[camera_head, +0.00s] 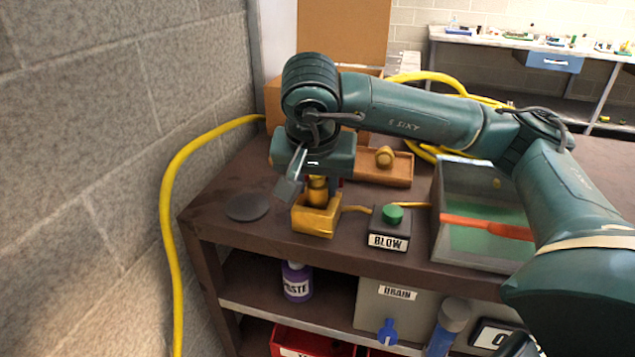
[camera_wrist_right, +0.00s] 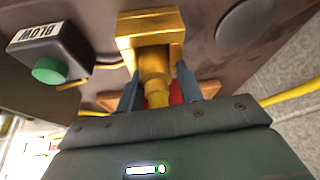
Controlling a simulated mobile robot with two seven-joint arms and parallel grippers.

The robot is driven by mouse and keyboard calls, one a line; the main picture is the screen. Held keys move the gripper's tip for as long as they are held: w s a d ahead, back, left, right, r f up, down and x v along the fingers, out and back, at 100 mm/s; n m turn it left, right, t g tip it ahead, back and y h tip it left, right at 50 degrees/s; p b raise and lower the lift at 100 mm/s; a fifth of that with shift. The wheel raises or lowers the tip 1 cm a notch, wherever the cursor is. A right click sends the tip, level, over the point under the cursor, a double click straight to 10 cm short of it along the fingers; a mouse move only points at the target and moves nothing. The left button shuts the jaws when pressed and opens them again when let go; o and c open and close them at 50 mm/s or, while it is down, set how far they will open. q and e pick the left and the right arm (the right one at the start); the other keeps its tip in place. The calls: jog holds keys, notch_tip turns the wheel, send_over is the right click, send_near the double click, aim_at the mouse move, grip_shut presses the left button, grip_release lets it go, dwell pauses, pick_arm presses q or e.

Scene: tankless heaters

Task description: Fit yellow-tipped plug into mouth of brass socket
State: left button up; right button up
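The brass socket (camera_head: 316,221) is a square gold block on the brown bench top, left of the BLOW box. It also shows at the top of the right wrist view (camera_wrist_right: 140,24). A gold plug (camera_head: 318,190) stands upright at the socket's mouth; its lower end is hidden inside or behind the rim, and its seating depth cannot be told. My right gripper (camera_wrist_right: 157,78) is directly above the socket, its fingers on either side of the plug. They look spread, with small gaps to the plug. My left gripper is not in view.
The BLOW box (camera_head: 389,228) with a green button stands right of the socket. A small wooden tray (camera_head: 397,180) behind holds a brass piece (camera_head: 384,157). A clear bin (camera_head: 455,250) is at right. A dark disc (camera_head: 248,206) lies left. A yellow hose (camera_head: 170,220) runs along the wall.

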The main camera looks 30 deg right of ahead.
jog(key=shift+o, duration=1)
jog(key=shift+s+f+g, duration=0.2)
jog(key=shift+f+g, duration=0.1)
jog(key=shift+f, duration=0.3)
jog(key=shift+d+r+p, duration=0.1)
jog(key=shift+r+p, duration=0.4)
jog(key=shift+p, duration=0.05)
jog(key=p+v, duration=0.2)
jog(key=v, duration=1)
jog(key=shift+r+p, duration=0.2)
jog(key=shift+p, duration=0.15)
